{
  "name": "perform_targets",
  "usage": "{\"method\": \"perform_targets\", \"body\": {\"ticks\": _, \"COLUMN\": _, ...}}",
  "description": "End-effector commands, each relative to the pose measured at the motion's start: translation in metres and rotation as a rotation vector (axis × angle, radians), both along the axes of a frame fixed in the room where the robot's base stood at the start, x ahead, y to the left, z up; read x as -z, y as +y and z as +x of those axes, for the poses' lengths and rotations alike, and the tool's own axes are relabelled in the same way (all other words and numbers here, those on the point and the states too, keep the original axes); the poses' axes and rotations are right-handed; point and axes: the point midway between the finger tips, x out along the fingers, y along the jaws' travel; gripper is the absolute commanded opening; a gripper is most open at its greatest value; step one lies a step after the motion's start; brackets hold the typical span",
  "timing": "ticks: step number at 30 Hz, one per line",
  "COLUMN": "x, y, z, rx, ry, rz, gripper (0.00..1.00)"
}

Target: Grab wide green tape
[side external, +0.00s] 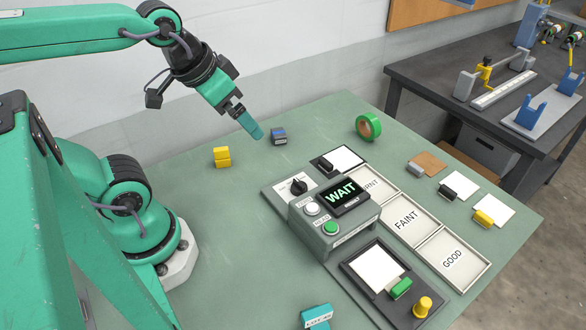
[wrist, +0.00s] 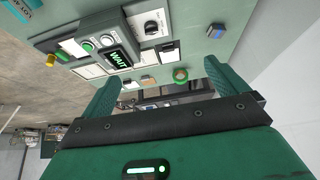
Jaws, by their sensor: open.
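The wide green tape (side external: 375,126) is a bright green roll with a tan core, at the back of the green table, behind the white pad. It also shows in the wrist view (wrist: 180,80), small, between my two fingers and nearer the right one. My gripper (side external: 250,126) is in the air above the table, to the left of the tape and well apart from it. In the wrist view my gripper (wrist: 160,88) has its fingers spread wide, with nothing between them up close.
The press console (side external: 335,220) with a WAIT display stands right of centre, beside trays marked FAINT (side external: 406,222) and GOOD (side external: 452,260). Several stamps lie at right. A dark bench (side external: 440,85) stands behind.

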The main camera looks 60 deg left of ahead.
Motion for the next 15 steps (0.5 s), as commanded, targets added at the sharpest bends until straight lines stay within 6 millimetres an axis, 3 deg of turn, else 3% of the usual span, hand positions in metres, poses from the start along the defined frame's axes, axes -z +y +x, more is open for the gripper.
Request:
{"method": "perform_targets", "body": {"ticks": 8, "x": -0.004, "y": 0.000, "z": 0.005, "rx": 0.000, "ry": 0.004, "rz": 0.000, "gripper": 0.98}}
{"method": "perform_targets", "body": {"ticks": 15, "x": -0.021, "y": 0.001, "z": 0.030, "rx": 0.001, "ry": 0.035, "rz": 0.003, "gripper": 0.98}}
